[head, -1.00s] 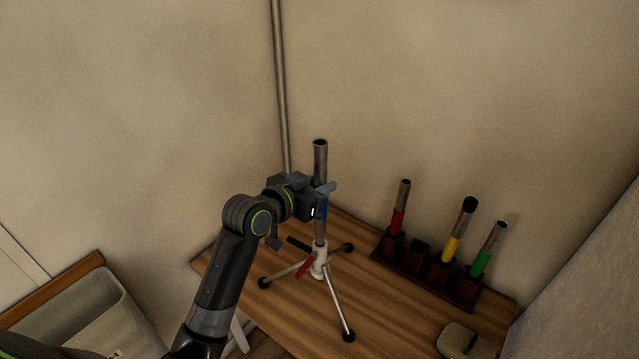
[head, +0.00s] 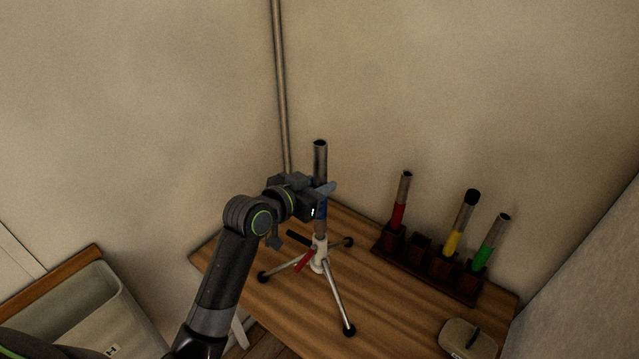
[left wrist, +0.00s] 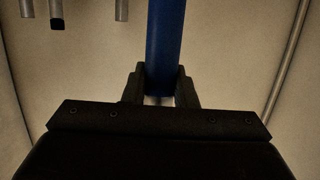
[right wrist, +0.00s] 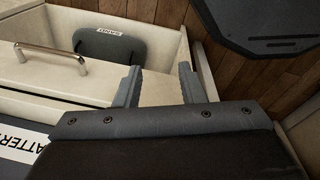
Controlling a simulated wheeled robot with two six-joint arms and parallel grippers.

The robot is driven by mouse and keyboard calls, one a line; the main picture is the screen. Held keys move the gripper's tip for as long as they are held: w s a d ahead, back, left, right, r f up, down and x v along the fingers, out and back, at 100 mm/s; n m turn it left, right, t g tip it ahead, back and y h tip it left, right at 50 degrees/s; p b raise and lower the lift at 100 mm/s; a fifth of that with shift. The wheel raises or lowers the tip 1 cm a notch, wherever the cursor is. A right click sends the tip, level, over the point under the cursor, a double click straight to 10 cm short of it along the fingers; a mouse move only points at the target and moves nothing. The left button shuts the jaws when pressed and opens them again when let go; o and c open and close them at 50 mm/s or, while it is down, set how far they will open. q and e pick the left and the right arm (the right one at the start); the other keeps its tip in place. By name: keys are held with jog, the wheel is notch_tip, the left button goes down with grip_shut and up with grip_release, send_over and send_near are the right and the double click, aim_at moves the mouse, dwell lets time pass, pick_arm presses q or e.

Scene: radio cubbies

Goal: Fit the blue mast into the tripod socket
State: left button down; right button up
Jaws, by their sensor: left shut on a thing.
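The blue mast (head: 320,165) is a grey tube with a blue band, standing upright above the tripod (head: 335,291). My left gripper (head: 324,190) is shut on it around the blue band. The blue part also shows between the fingers in the left wrist view (left wrist: 165,45). The mast's lower end meets the white tripod socket (head: 319,251) in the head view; I cannot tell how deep it sits. The tripod stands on the wooden table with its legs spread, and a red lever (head: 304,261) is at the socket. My right gripper (right wrist: 160,68) is open and empty.
A dark rack (head: 428,268) holds red, yellow and green masts to the right of the tripod. A small tan box (head: 462,338) lies at the table's front right. Walls stand close behind. Pale bins with a metal handle (right wrist: 50,54) lie below my right gripper.

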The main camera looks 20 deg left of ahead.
pick_arm(q)
jog(key=shift+f, duration=0.3)
jog(key=shift+f+b, duration=0.4)
jog(key=shift+f, duration=0.3)
jog(key=c, duration=1.1)
grip_release()
jog(key=shift+r, duration=0.1)
jog(key=b+v, duration=0.1)
jog(key=v, duration=1.6)
jog(key=shift+s+b, duration=0.3)
jog(key=shift+b, duration=0.05)
jog(key=shift+a, duration=0.1)
